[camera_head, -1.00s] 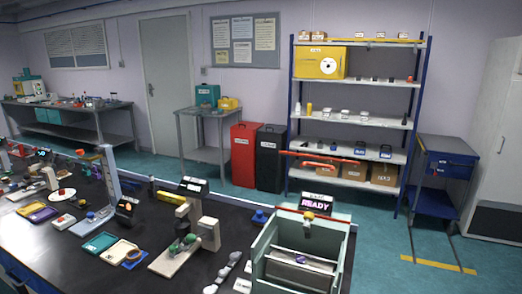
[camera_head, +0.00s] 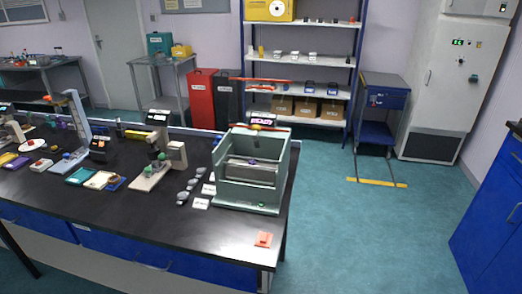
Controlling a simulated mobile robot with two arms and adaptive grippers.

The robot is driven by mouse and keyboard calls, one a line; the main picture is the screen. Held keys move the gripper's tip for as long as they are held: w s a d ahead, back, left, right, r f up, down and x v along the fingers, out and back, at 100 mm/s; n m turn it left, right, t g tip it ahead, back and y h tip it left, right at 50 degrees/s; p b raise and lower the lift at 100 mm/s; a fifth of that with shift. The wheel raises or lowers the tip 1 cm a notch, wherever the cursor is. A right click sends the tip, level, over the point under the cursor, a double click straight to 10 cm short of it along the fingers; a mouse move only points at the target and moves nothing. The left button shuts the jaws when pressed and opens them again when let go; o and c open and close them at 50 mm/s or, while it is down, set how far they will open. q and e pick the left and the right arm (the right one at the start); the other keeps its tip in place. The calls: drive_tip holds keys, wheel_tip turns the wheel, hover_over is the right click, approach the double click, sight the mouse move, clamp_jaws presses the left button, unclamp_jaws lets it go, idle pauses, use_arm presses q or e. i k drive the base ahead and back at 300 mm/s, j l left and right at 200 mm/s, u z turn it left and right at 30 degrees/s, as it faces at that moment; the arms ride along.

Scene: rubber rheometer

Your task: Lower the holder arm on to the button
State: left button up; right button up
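Neither of my grippers is in view. I cannot tell for sure which part is the holder arm or which is the button. A pale green open-topped machine (camera_head: 250,190) stands near the right end of the black bench, with a lit READY display (camera_head: 262,118) behind it. A thin red bar (camera_head: 280,129) runs along its back top edge. A small orange-red block (camera_head: 264,240) lies near the bench's front right corner. Left of the machine is a beige stand (camera_head: 177,155) with an upright, an overhanging head and green parts under it.
The black bench (camera_head: 110,215) has clear room along its front. Several grey spoon-like pieces (camera_head: 184,194) lie beside the machine. Shelves (camera_head: 355,60), a blue cart (camera_head: 382,105) and a tall white cabinet (camera_head: 440,95) stand behind. A blue cabinet (camera_head: 495,215) is at right. The floor (camera_head: 360,235) between is open.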

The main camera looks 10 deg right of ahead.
sight(256, 128)
drive_tip(key=k+u, duration=0.15)
drive_tip(key=u, duration=0.2)
drive_tip(key=k+u, duration=0.2)
drive_tip(key=u, duration=0.2)
drive_tip(key=k+j+u, duration=0.15)
drive_tip(key=u, duration=0.2)
drive_tip(key=i+l, duration=0.15)
drive_tip(key=l, duration=0.25)
drive_tip(key=i+l, duration=0.1)
drive_tip(key=l, duration=0.3)
drive_tip(key=i+l+u, duration=0.1)
drive_tip(key=l, duration=0.3)
drive_tip(key=i+l, duration=0.15)
drive_tip(key=l, duration=0.25)
drive_tip(key=i+l, duration=0.15)
drive_tip(key=l, duration=0.3)
